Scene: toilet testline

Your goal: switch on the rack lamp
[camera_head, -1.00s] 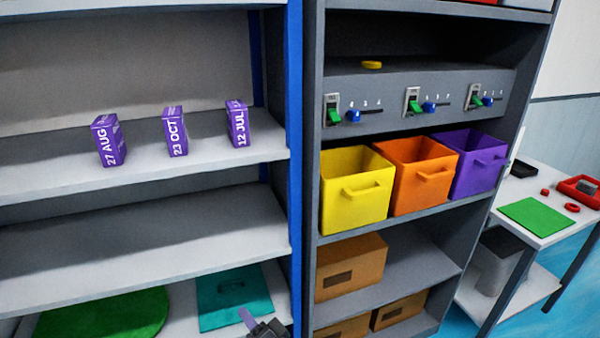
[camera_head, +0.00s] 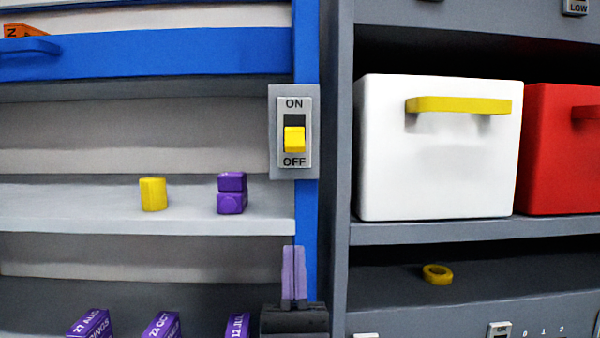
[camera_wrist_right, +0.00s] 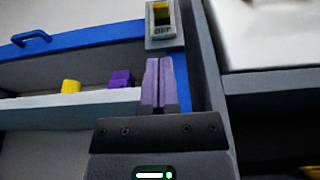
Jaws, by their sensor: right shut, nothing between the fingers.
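The lamp switch (camera_head: 294,137) is a grey plate on the blue rack post, marked ON at the top and OFF at the bottom. Its yellow rocker (camera_head: 294,140) sits low, at the OFF end. My right gripper (camera_head: 293,250) is below the switch in the head view, its purple fingers shut and empty, pointing up, apart from the switch. In the right wrist view, the switch (camera_wrist_right: 163,22) shows above the fingertips (camera_wrist_right: 159,62), its upper part cut off by the frame. My left gripper is not in view.
The rack shelf (camera_head: 90,212) left of the post holds a yellow block (camera_head: 153,194) and stacked purple blocks (camera_head: 232,193). A blue drawer (camera_head: 150,52) is above. A white bin (camera_head: 437,170) and red bin (camera_head: 560,150) stand right of the post, with a yellow ring (camera_head: 437,274) below.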

